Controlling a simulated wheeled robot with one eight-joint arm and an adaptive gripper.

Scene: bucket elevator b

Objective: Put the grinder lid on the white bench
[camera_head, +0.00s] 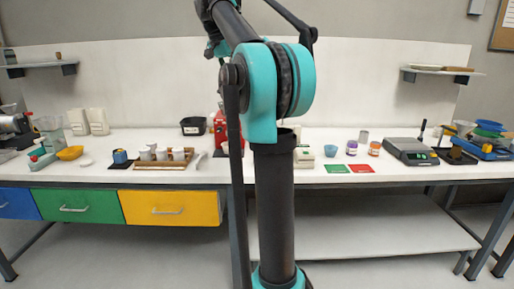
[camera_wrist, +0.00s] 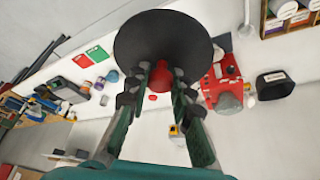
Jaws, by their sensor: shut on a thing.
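The grinder lid (camera_wrist: 168,35) is a dark round disc with a red knob (camera_wrist: 160,88), seen in the wrist view. My gripper (camera_wrist: 162,80) is shut on its red knob, and the disc sits beyond the fingertips. The lid looks held in the air; its height over the bench cannot be told. In the head view my arm hides the gripper and lid. The white bench (camera_head: 312,175) runs across the head view. A red machine (camera_head: 221,128) stands partly behind my arm; a red machine also shows in the wrist view (camera_wrist: 225,85), right of the lid.
A black bin (camera_head: 193,126) stands left of the red machine. A wooden tray of cups (camera_head: 160,163) is at front left. Green and red cards (camera_head: 349,168), small jars (camera_head: 351,148) and a scale (camera_head: 410,151) are to the right. Bare bench lies along the front right.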

